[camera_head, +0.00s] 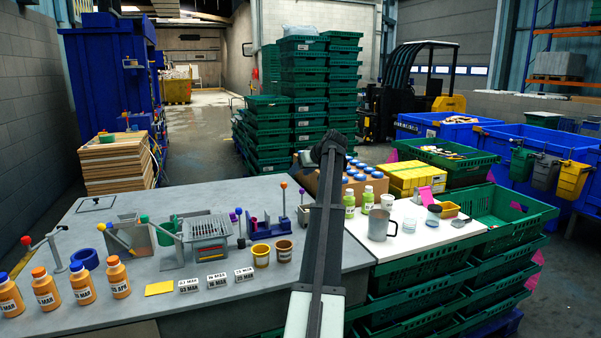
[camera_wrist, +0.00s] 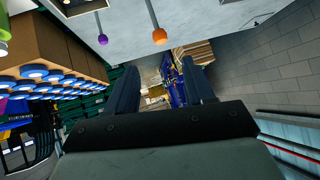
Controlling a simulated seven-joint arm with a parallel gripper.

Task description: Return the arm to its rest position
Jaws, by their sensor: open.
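My arm (camera_head: 325,235) rises from the bottom middle of the head view, over the seam between the grey worktop (camera_head: 130,250) and the white board (camera_head: 405,244). Its dark far end is raised in front of the box of blue-capped bottles. My gripper (camera_wrist: 160,90) shows in the wrist view with its two dark fingers apart and nothing between them. In that view an orange knob (camera_wrist: 159,36) and a purple knob (camera_wrist: 103,39) on rods lie beyond the fingertips. The fingertips are not clear in the head view.
Orange bottles (camera_head: 82,283), date blocks (camera_head: 217,280) and levered fixtures stand on the worktop. A metal jug (camera_head: 379,224), green bottles (camera_head: 350,203) and cups stand on the board. Blue-capped bottles (camera_head: 362,172) are behind my arm. Green crates (camera_head: 515,220) border the right.

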